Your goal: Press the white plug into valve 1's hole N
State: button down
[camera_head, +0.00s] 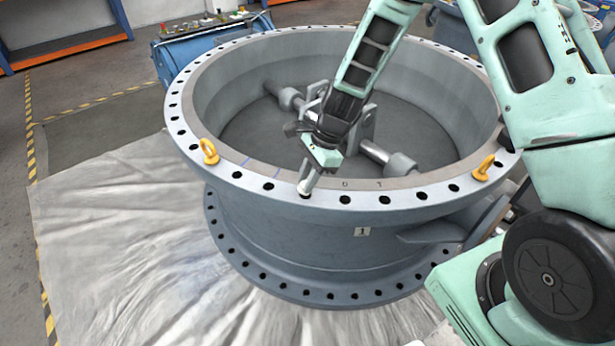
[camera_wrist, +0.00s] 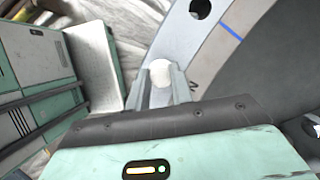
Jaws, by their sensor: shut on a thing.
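Valve 1 (camera_head: 330,230) is a large grey-blue ring body with a "1" label (camera_head: 362,231) on its front wall. Its top flange (camera_head: 250,183) has a row of dark holes and faint letters. My gripper (camera_head: 306,178) is over the front part of the flange, fingers pointing down at it. It is shut on the white plug (camera_head: 304,188), which is at the flange surface. In the wrist view the plug's round white top (camera_wrist: 160,72) shows between the two fingers (camera_wrist: 160,90). The hole under the plug is hidden, so I cannot tell whether the plug is in it.
Yellow lifting eyes (camera_head: 209,152) and (camera_head: 483,168) stand up from the flange on either side. A shaft with brackets (camera_head: 375,152) crosses the valve's inside. A blue mark (camera_wrist: 231,31) lies on the ring near the gripper. Pale sheeting (camera_head: 120,250) covers the floor.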

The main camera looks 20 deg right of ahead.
jog(key=shift+f, duration=0.9)
dwell(1.0)
jog(key=shift+f+b, duration=0.3)
jog(key=shift+b, duration=0.05)
jog(key=c, duration=0.7)
grip_release()
jog(key=shift+r, duration=0.1)
jog(key=shift+o, duration=0.2)
jog(key=shift+r, duration=0.15)
notch_tip(320, 180, up, 6)
jog(key=p, duration=0.6)
